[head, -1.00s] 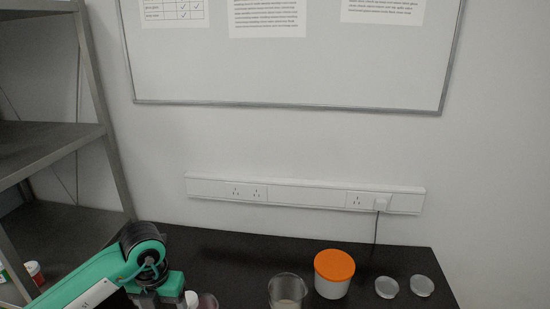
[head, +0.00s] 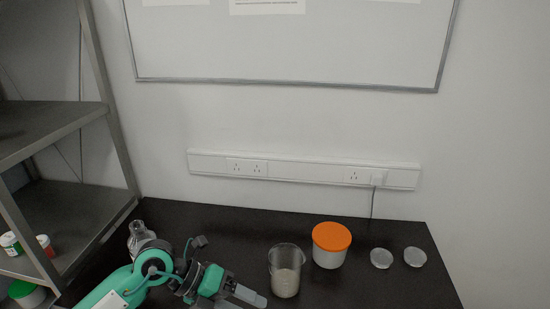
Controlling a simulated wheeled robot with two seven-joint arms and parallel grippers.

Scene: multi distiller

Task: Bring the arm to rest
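My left arm comes in from the lower left. Its gripper (head: 248,300) is low over the black table, left of a clear beaker. Its two grey fingers look parted, with nothing visible between them; the nearer finger is partly cut off by the frame's bottom edge. My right gripper is out of view.
The clear beaker (head: 286,272) with pale contents stands just right of the gripper. An orange-lidded tub (head: 331,246) and two small clear dishes (head: 381,258) (head: 414,257) stand farther right. A clear flask (head: 138,238) stands behind my arm. Grey shelves (head: 50,128) border the left.

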